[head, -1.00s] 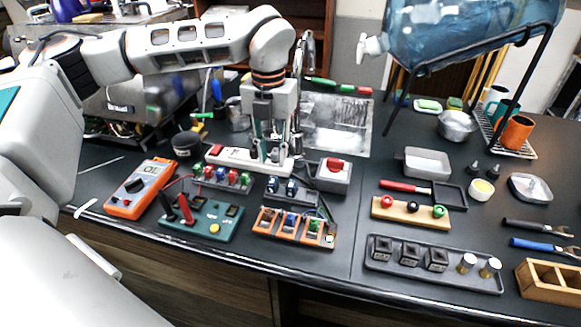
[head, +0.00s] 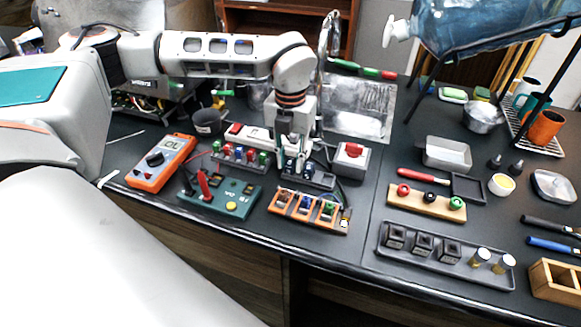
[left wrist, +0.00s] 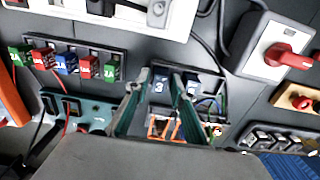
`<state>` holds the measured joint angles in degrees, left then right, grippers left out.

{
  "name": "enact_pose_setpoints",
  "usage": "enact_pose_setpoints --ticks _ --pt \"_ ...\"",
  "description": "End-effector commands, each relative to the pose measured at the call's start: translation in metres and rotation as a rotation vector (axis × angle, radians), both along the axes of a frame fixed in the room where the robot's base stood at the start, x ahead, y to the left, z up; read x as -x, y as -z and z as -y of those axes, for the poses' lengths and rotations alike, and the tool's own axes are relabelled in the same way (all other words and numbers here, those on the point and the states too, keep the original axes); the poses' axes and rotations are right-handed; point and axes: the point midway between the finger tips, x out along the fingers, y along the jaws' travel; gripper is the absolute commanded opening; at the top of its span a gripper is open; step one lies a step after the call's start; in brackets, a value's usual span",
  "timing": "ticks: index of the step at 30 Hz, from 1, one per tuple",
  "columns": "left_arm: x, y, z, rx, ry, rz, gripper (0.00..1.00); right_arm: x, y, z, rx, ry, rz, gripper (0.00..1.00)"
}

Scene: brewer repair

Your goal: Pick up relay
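Two dark blue blocks, which look like relays, stand in a small dark holder (head: 320,182) on the bench. In the left wrist view one blue block (left wrist: 160,84) shows between my fingers, and a second one (left wrist: 190,82) is by the right finger. My left gripper (head: 293,170) points down at this holder. In the left wrist view its fingers (left wrist: 158,112) are apart, one on each side of the first block. Whether they touch it cannot be told. My right gripper is not in view.
An orange-framed module rack (head: 309,209) sits just in front of the holder. A rack of coloured blocks (head: 240,158), a white switch strip (head: 250,138) and a red-switch box (head: 351,160) stand close around. A multimeter (head: 161,162) lies to the left.

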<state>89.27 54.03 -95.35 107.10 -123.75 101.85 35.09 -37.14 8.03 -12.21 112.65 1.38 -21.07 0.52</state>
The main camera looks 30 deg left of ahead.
Motion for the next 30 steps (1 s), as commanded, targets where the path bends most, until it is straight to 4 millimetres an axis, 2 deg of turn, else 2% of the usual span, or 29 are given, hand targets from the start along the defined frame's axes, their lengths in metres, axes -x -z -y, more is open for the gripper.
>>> enact_pose_setpoints --ticks 2,5,20,26,30 --pt "0.0 0.0 0.0 0.0 0.0 0.0 0.24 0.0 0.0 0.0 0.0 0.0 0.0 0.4" --pt "0.0 0.0 0.0 0.0 0.0 0.0 0.0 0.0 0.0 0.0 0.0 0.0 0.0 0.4" --pt "-0.001 -0.007 0.0 0.001 0.0 0.002 0.0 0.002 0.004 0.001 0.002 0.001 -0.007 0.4" --pt "-0.001 -0.031 0.0 0.001 0.0 0.004 0.0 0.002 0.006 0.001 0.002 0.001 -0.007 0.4" --pt "-0.001 -0.064 0.0 0.001 0.0 0.006 0.0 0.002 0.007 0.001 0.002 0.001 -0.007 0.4"
